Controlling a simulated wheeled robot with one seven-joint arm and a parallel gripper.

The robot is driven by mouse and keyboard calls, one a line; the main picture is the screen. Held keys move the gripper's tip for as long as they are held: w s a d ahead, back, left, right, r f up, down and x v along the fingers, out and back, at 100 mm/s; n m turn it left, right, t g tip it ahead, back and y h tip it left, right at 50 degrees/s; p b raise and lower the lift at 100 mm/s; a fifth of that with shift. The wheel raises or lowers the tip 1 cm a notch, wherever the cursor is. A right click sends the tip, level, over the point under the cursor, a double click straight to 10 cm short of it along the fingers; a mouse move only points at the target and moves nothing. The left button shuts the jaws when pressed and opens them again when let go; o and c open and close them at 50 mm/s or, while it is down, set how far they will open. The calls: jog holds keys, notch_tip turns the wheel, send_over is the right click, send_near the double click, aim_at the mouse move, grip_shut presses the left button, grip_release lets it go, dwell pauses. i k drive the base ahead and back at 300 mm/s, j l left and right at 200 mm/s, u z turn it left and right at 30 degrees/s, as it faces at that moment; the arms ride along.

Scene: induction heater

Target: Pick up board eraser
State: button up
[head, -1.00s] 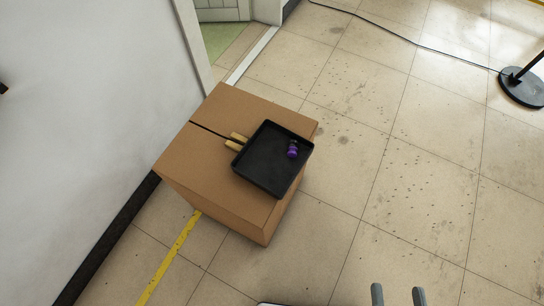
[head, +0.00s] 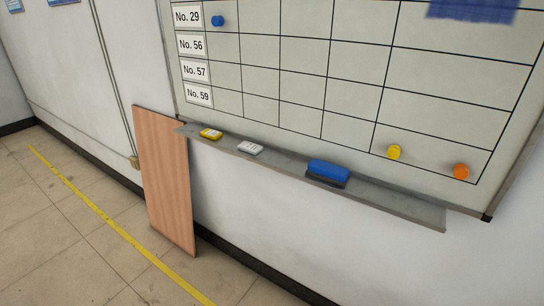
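A board eraser (head: 328,170) with a blue top and a dark underside lies on the grey ledge (head: 390,199) under the whiteboard (head: 300,70). It sits right of the middle of the ledge, with clear ledge on both sides of it. My gripper is not in view now, so its state and its distance from the eraser do not show.
A yellow item (head: 211,133) and a white item (head: 250,148) lie farther left on the ledge. Blue (head: 218,21), yellow (head: 393,152) and orange (head: 461,171) magnets are on the board. A brown panel (head: 166,180) leans on the wall. The floor (head: 90,250) at left is clear.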

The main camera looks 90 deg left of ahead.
aim_at(334, 175)
jog(key=u, duration=1.85)
